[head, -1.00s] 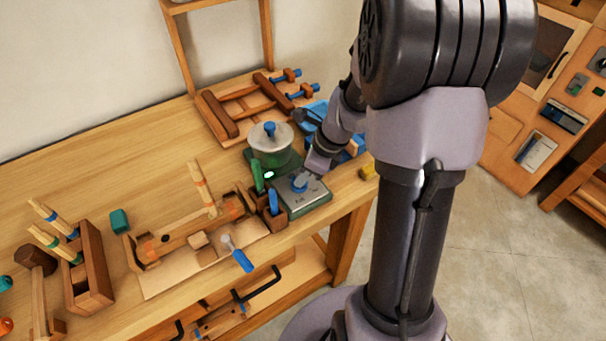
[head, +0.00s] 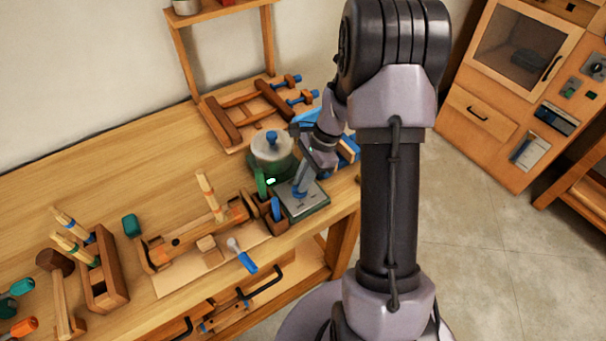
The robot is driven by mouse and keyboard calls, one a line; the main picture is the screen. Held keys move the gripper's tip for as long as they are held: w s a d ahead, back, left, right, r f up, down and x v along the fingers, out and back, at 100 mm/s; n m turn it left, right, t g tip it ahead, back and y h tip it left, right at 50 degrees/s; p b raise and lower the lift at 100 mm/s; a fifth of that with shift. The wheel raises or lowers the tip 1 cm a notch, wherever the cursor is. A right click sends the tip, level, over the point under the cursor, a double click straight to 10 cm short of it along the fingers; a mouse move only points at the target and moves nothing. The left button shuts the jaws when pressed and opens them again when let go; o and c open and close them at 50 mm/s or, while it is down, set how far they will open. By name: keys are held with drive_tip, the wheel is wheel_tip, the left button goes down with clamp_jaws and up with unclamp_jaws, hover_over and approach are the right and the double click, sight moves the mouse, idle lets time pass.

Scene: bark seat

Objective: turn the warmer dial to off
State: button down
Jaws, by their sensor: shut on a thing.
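The warmer (head: 309,205) is a low green unit with a grey metal top near the front right edge of the bench. A small green light (head: 270,181) glows at its left side. Its blue dial (head: 299,191) stands on the grey top. My gripper (head: 303,178) reaches down from the upper right and is shut on the dial. The fingers and arm partly cover the dial, and its exact pointing direction is too small to tell. A lidded pot (head: 271,147) with a blue knob sits on the green part behind.
A wooden clamp frame (head: 235,128) lies behind the pot. A wooden jig (head: 190,245) and a blue-handled tool (head: 246,260) lie to the left.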

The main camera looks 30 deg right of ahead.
drive_tip(key=n+p, duration=0.1)
drive_tip(key=n, duration=0.1)
drive_tip(key=n+g+p, duration=0.1)
drive_tip(key=n+p, duration=0.1)
drive_tip(key=n+g+p, duration=0.1)
drive_tip(key=n, duration=0.1)
drive_tip(key=shift+w+r+p, duration=0.15)
drive_tip(key=shift+w+p, duration=0.15)
drive_tip(key=n+p, duration=0.1)
drive_tip(key=n, duration=0.1)
drive_tip(key=n+g+h+p, duration=0.1)
drive_tip(key=n, duration=0.1)
drive_tip(key=n+g, duration=0.1)
drive_tip(key=n, duration=0.1)
drive_tip(key=shift+w+a+h+p, duration=0.15)
drive_tip(key=shift+a+h+p, duration=0.1)
drive_tip(key=shift+h+p, duration=0.15)
drive_tip(key=n+h+p, duration=0.1)
drive_tip(key=n, duration=0.2)
drive_tip(key=shift+w+a+g, duration=0.1)
drive_tip(key=shift+g, duration=0.2)
drive_tip(key=shift+a+n+h+p, duration=0.15)
drive_tip(key=shift+n+h+p, duration=0.6)
drive_tip(key=shift+n, duration=1.35)
drive_tip(key=c, duration=1.4)
unclamp_jaws()
drive_tip(key=shift+c, duration=0.2)
drive_tip(key=p+v, duration=0.3)
drive_tip(key=v, duration=1.4)
drive_tip(key=shift+w+a, duration=0.25)
